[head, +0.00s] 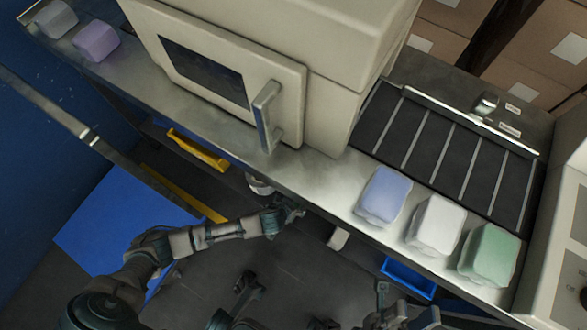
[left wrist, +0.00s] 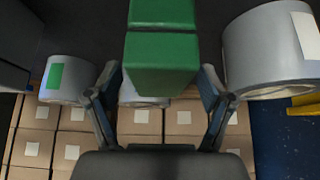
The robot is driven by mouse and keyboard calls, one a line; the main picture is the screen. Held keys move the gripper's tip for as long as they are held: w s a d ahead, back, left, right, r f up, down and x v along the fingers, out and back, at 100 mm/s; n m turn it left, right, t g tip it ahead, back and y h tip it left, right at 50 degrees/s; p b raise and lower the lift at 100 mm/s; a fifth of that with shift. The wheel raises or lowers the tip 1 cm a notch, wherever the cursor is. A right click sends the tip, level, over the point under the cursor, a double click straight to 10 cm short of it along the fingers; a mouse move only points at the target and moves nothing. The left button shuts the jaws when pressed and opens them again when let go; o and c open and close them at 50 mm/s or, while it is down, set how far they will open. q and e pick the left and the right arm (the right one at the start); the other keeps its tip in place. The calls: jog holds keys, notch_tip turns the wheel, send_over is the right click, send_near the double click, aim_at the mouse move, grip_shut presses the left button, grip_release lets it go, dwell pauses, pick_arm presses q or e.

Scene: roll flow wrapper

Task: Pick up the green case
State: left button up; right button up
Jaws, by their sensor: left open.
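The green case (head: 490,254) is a pale green rounded block on the metal counter at the lower right of the head view. My left gripper (head: 293,211) is beside the counter's near edge, well left of the case and apart from it. In the left wrist view its fingers (left wrist: 163,85) are spread open. A bright green block (left wrist: 162,64) with a seam shows at the top middle of that view; I cannot tell whether it is the case. My right gripper (head: 384,295) seems to show at the bottom of the head view, partly cut off; its opening is unclear.
A white case (head: 436,224) and a blue case (head: 381,195) stand left of the green one. A cream machine (head: 230,60) with a handle and a dark slatted belt (head: 440,150) are on the counter. Large rolls (left wrist: 268,50) and cartons (left wrist: 140,120) show in the left wrist view.

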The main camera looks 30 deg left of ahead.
pick_arm(q)
grip_shut()
